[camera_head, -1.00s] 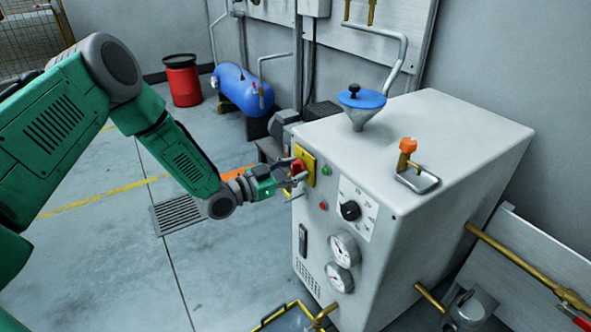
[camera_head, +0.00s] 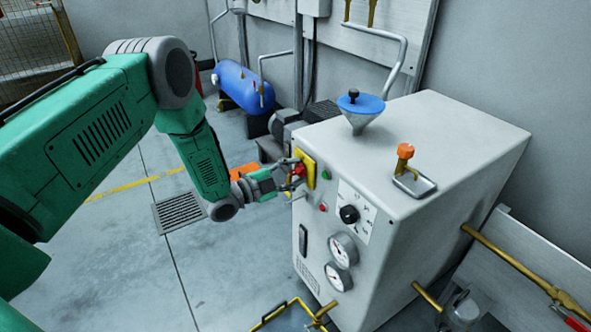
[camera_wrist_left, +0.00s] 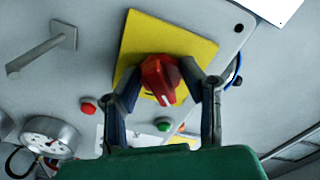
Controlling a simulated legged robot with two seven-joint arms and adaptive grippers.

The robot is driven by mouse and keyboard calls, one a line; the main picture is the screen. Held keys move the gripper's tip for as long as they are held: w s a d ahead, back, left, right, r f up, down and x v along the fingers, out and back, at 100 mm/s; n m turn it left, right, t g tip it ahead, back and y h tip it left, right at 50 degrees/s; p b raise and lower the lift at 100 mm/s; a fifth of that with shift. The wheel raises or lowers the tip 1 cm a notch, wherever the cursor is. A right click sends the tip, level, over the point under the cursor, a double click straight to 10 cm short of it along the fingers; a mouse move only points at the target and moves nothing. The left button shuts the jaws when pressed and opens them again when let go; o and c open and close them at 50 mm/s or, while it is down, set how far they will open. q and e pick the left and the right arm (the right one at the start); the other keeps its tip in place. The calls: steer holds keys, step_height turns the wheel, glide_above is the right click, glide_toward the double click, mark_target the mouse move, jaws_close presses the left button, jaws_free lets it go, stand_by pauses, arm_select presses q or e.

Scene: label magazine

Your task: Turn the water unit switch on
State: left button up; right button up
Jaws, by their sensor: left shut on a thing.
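The water unit (camera_head: 420,180) is a light grey box on the right in the head view. Its front carries a red rotary switch on a yellow plate (camera_head: 309,170). In the left wrist view the red switch (camera_wrist_left: 160,80) sits on the yellow plate (camera_wrist_left: 190,45), its white mark pointing down in the picture. My left gripper (camera_head: 292,172) is at the plate, its two fingers (camera_wrist_left: 168,92) on either side of the red knob and shut on it. My right gripper is not in view.
Green and red buttons (camera_head: 323,207), a black dial (camera_head: 349,214) and two gauges (camera_head: 342,249) are on the panel near the switch. A blue tank (camera_head: 238,86) stands behind.

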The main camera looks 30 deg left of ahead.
arm_select(q)
steer(key=m+p, duration=0.1)
steer(key=m, duration=0.4)
steer(key=shift+s+d+f+m, duration=0.1)
steer(key=shift+m, duration=0.2)
steer(key=shift+f+m+p, duration=0.15)
steer(key=shift+m+p, duration=0.3)
steer(key=shift+m, duration=1.35)
steer(key=shift+s, duration=0.1)
steer(key=o, duration=1.1)
steer(key=shift+f, duration=0.1)
steer(key=shift+o, duration=0.2)
steer(key=shift+r, duration=0.2)
steer(key=v, duration=1.1)
steer(key=shift+s+a, duration=0.3)
steer(key=shift+f, duration=0.1)
